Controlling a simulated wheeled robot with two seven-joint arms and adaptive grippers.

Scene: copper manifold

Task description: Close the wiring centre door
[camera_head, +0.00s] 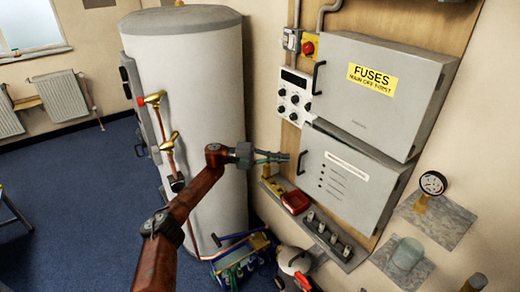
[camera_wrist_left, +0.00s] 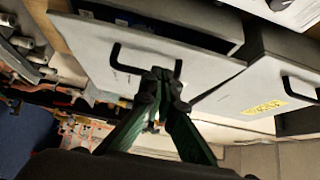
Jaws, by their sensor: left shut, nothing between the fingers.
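The wiring centre is taken to be the lower grey box (camera_head: 347,182) on the wooden board, with a white label strip and a column of dark marks on its door. Its door also shows in the left wrist view (camera_wrist_left: 90,45), with a dark gap along one edge, so it looks ajar. A black bar handle (camera_head: 301,162) sits at the door's left side. My left gripper (camera_head: 284,157) is shut and empty, its tips close to that handle. In the left wrist view the fingertips (camera_wrist_left: 163,74) overlap the handle; contact cannot be told. My right gripper is out of view.
The fuses box (camera_head: 385,95) is directly above. A grey cylinder tank (camera_head: 195,90) with brass valves stands left. Below are a red box (camera_head: 295,201), a metal rail (camera_head: 330,240) and a tool carrier (camera_head: 240,260). A gauge (camera_head: 433,183) is at right.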

